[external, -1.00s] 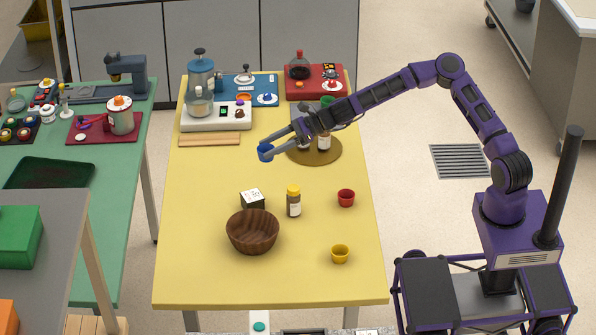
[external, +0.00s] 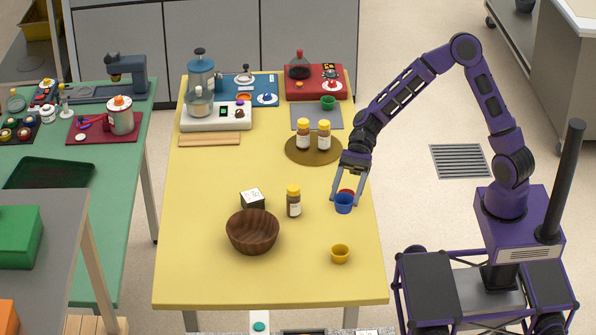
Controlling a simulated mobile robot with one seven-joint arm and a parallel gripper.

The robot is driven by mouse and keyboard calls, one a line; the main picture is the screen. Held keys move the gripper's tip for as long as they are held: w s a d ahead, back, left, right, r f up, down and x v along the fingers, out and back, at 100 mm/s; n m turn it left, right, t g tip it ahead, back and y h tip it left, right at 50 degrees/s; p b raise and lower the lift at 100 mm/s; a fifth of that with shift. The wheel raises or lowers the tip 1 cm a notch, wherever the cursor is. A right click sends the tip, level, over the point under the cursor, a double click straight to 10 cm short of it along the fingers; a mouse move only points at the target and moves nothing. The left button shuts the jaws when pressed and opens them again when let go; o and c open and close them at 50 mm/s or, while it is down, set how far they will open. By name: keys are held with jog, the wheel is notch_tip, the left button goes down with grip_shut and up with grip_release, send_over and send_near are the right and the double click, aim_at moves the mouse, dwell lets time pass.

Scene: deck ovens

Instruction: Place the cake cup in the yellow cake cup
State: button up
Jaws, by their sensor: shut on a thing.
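My gripper (external: 347,199) points down at the right side of the yellow table and is shut on a blue cake cup (external: 344,204). A red cake cup (external: 348,192) is mostly hidden behind the blue cup and the fingers. I cannot tell whether the two cups touch. The yellow cake cup (external: 340,254) stands upright on the table, nearer the front edge, below the held cup in the picture. Its opening faces up.
A brown bottle (external: 293,202), a dark box with a white top (external: 252,199) and a wooden bowl (external: 253,232) stand to the left. Two bottles stand on a round brown board (external: 299,156) behind. A green cup (external: 328,103) is on a grey mat. Table around the yellow cup is clear.

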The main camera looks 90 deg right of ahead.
send_over(341, 255)
notch_tip(341, 255, down, 4)
jog(key=shift+f, duration=0.2)
notch_tip(341, 255, down, 10)
jog(key=shift+f+b, duration=0.2)
jog(key=shift+b, duration=0.75)
jog(key=shift+f+b, duration=0.3)
jog(key=shift+f, duration=0.3)
jog(key=o, duration=1.3)
jog(key=shift+r, duration=0.1)
jog(key=shift+r, duration=0.1)
jog(key=shift+r+p, duration=0.3)
jog(key=shift+r, duration=0.1)
jog(key=p+v, duration=0.1)
jog(key=v, duration=1.1)
jog(key=shift+s, duration=0.1)
